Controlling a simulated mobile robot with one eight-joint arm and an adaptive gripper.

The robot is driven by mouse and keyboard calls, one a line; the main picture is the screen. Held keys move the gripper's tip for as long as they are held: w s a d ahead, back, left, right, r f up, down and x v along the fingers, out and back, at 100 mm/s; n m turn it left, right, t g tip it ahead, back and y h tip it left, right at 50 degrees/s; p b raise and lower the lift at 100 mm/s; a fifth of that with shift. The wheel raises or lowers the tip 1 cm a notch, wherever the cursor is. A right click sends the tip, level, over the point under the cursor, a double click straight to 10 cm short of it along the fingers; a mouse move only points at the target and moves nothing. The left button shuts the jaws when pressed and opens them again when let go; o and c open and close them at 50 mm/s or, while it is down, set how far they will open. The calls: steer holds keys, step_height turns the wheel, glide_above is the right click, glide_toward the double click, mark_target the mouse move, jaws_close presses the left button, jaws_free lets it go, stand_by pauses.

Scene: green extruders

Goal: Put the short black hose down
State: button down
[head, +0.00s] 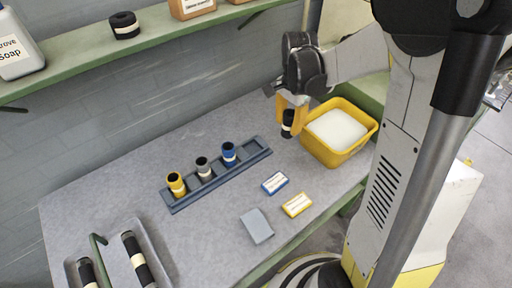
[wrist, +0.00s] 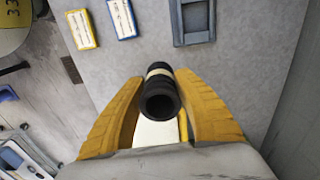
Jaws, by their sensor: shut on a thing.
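The short black hose (head: 288,124) with a pale band is held upright between the yellow fingers of my gripper (head: 291,108). In the head view it hangs beside the left rim of a yellow tub (head: 354,152) with white contents. In the wrist view my gripper (wrist: 160,108) is shut around the short black hose (wrist: 160,98), and I see into its open end. Whether the hose touches anything below cannot be told.
A blue-grey rack (head: 216,176) holds a yellow (head: 176,184), a grey (head: 203,168) and a blue (head: 229,154) hose piece. Blue (head: 274,183) and yellow (head: 297,204) packets and a grey block (head: 257,226) lie in front. A tray (head: 165,268) with black hoses is front left.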

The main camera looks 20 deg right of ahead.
steer(key=w+a+f+b, duration=0.1)
steer(key=w+a+f, duration=0.1)
steer(key=a, duration=0.1)
steer(key=w+a+f+b, duration=0.1)
steer(key=w+a+f, duration=0.1)
steer(key=a, duration=0.1)
steer(key=w+a+f+b, duration=0.1)
steer(key=w+a+f, duration=0.1)
steer(key=a+f, duration=0.1)
steer(key=shift+a, duration=0.45)
steer(key=shift+f+b, duration=0.95)
steer(key=shift+f, duration=0.95)
steer(key=shift+f, duration=0.1)
steer(key=shift+f, duration=0.15)
steer(key=c, duration=1)
jaws_free()
